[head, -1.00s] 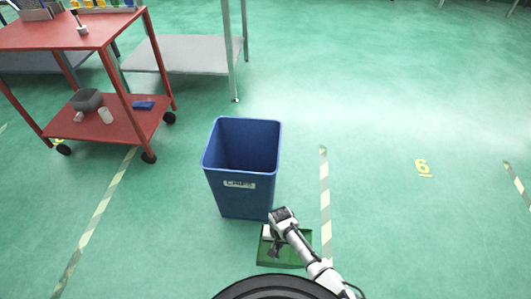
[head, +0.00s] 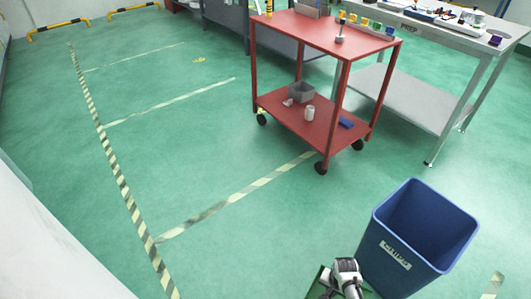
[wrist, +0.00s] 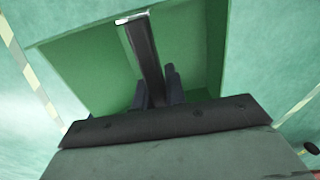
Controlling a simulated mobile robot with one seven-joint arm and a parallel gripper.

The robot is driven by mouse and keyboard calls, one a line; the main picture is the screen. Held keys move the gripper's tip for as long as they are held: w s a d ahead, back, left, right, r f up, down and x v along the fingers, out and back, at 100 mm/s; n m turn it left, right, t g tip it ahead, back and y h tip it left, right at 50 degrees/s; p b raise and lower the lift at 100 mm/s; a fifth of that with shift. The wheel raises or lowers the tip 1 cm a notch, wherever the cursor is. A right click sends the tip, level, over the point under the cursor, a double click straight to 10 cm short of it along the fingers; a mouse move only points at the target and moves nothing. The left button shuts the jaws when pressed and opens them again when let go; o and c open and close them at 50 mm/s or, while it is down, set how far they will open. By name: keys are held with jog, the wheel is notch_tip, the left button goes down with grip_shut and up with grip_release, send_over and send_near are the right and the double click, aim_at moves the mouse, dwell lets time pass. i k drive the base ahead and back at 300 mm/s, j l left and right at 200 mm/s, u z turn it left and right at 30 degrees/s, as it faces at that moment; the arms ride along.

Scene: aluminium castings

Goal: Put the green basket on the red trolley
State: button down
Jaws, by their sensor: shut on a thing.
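The green basket (head: 316,289) shows only as a sliver at the bottom edge of the head view, mostly hidden by my arm and the frame edge. In the wrist view the green basket (wrist: 85,70) fills the middle, with a dark bar across it. My gripper (wrist: 158,92) is shut on the basket at that bar; the exact contact is partly hidden. My gripper also shows in the head view (head: 343,268), beside the blue bin. The red trolley (head: 318,35) stands farther off, above centre, with an upper and a lower shelf.
A tall blue bin (head: 400,262) stands close right of my gripper. A grey table (head: 440,40) stands behind right. Open green floor lies left.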

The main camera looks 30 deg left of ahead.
aim_at(291, 22)
jog(key=i+j+u, duration=0.25)
jog(key=u, duration=0.15)
jog(key=i+j+u, duration=0.25)
jog(key=u, duration=0.15)
jog(key=i+j+u, duration=0.1)
jog(key=i, duration=0.4)
jog(key=i+j+u, duration=0.15)
jog(key=i, duration=0.4)
